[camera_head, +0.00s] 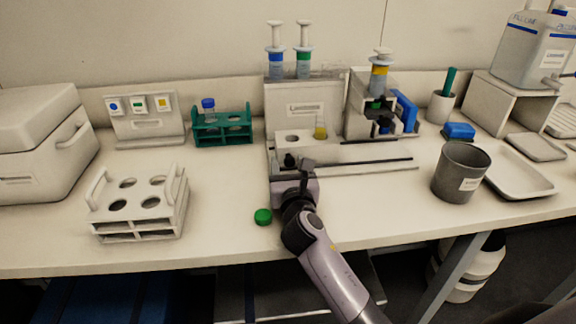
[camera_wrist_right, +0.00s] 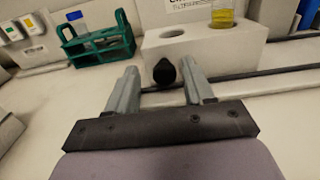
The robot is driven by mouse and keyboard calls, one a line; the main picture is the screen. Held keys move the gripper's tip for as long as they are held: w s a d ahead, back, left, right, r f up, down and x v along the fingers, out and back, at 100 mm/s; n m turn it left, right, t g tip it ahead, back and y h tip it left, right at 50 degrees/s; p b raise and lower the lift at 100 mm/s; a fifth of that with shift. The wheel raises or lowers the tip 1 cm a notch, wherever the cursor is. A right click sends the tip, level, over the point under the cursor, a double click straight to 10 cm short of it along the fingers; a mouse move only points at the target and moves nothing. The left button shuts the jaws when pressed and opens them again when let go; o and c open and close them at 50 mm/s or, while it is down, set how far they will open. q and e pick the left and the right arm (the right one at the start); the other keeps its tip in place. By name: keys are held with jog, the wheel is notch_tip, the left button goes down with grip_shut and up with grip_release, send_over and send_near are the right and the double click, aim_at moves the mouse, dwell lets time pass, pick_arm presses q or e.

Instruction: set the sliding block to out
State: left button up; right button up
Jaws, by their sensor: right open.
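The sliding block (camera_head: 293,138) is white, with two wells on top and a black knob (camera_head: 290,160) on its front. It stands at the left end of the rails, before the labelled white stand. Its left well is empty; the right holds a yellow vial (camera_head: 321,130). In the right wrist view, the block (camera_wrist_right: 200,50) is straight ahead and the knob (camera_wrist_right: 164,72) shows between the fingertips. My right gripper (camera_head: 294,166) is open at the knob, a finger to either side; contact cannot be told. My left gripper is not in view.
Dark rails (camera_head: 375,164) run right of the block. Syringes stand above the stand, one over a blue-and-black mechanism (camera_head: 384,115). A green cap (camera_head: 263,216) lies left of my right arm. A white rack (camera_head: 137,221) and a grey cup (camera_head: 461,172) stand either side.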

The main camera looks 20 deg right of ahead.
jog(key=shift+v, duration=3.4)
jog(key=shift+a, duration=0.1)
